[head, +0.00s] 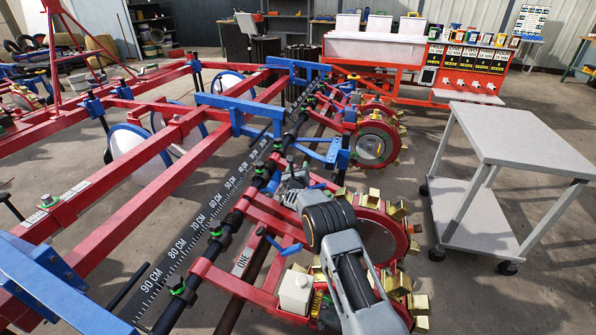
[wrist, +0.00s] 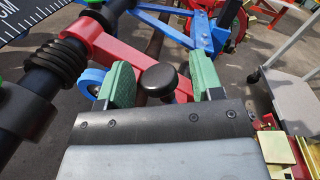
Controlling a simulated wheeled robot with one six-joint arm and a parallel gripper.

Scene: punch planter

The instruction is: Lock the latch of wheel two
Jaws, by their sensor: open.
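My gripper (head: 292,181) is over the row of seeder units in the head view. In the wrist view my gripper (wrist: 164,84) has two green-padded fingers standing apart. A round black knob (wrist: 159,79) lies between them in the picture, in front of a red arm (wrist: 105,52); I cannot tell whether it is the latch. No contact with it is clear. In the head view a red wheel with gold cups (head: 382,238) is beside my arm, partly hidden. The nearest unit bears the label ONE (head: 242,262); no label TWO is readable.
A long black bar with a centimetre scale (head: 188,243) runs beside the units. Another gold-cupped wheel (head: 371,146) is farther back. A grey trolley (head: 520,142) stands at the right, and a red and white bench (head: 375,48) at the back. Open floor lies around the trolley.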

